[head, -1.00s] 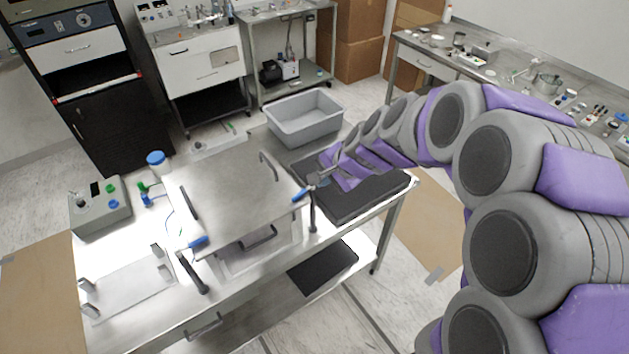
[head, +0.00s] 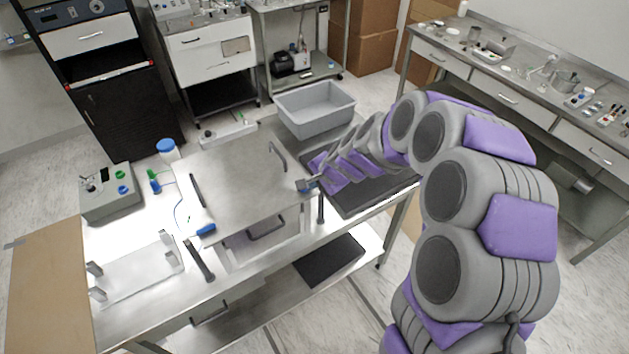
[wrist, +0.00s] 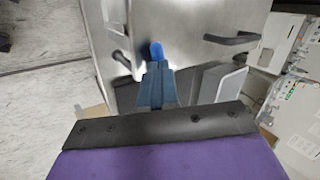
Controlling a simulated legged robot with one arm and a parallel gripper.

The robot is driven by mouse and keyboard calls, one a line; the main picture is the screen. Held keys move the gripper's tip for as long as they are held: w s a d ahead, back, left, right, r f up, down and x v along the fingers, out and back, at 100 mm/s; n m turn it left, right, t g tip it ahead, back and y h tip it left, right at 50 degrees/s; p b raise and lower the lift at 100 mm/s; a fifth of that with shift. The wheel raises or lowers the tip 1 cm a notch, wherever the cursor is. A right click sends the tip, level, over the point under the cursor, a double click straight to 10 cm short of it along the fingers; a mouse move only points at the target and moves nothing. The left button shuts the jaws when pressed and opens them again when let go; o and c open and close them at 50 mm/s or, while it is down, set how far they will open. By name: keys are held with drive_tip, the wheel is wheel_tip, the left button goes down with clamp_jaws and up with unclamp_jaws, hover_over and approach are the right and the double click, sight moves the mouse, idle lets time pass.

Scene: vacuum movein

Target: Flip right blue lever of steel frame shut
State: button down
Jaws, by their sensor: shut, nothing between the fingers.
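The steel frame (head: 235,178) is a box with a flat metal lid on the bench. Its left blue lever (head: 206,230) shows at the front left corner. The right blue lever is at the front right corner, mostly hidden by my gripper (head: 308,184) in the head view. In the wrist view the rounded blue end of the right lever (wrist: 156,50) shows just beyond the tips of my gripper (wrist: 156,84). My gripper is shut, with nothing held. It is at or against the lever; I cannot tell whether they touch.
A grey bin (head: 315,112) stands behind the frame, and a dark tray (head: 385,190) lies right of it. A control box (head: 110,195) and a blue-capped jar (head: 167,148) are on the left. A clear bracketed plate (head: 135,270) lies front left.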

drive_tip(key=shift+w+a+r+p, duration=0.1)
drive_tip(key=shift+w+a+p, duration=0.2)
drive_tip(key=shift+a+p, duration=0.35)
drive_tip(key=shift+s+d+f, duration=0.2)
drive_tip(key=shift+d, duration=0.3)
drive_tip(key=shift+s+d+r, duration=0.1)
drive_tip(key=shift+d+r, duration=0.1)
drive_tip(key=shift+d, duration=0.05)
drive_tip(key=s+a+p+v, duration=0.1)
drive_tip(key=v, duration=1.2)
drive_tip(key=shift+r+p, duration=0.15)
drive_tip(key=shift+p, duration=0.15)
drive_tip(key=s+d+f+n+g+h+b, duration=0.1)
drive_tip(key=s+d+n+g+b, duration=0.1)
drive_tip(key=s, duration=0.9)
drive_tip(key=s+d+f+n+g+h+b, duration=0.2)
drive_tip(key=s+d+n+b, duration=0.1)
drive_tip(key=s, duration=0.9)
drive_tip(key=s+d+f+n+g+h+b, duration=0.2)
drive_tip(key=s+d, duration=0.4)
drive_tip(key=s, duration=0.6)
drive_tip(key=shift+d+f+n+b, duration=0.2)
drive_tip(key=shift+d+n+b, duration=0.15)
drive_tip(key=shift+n+b, duration=0.7)
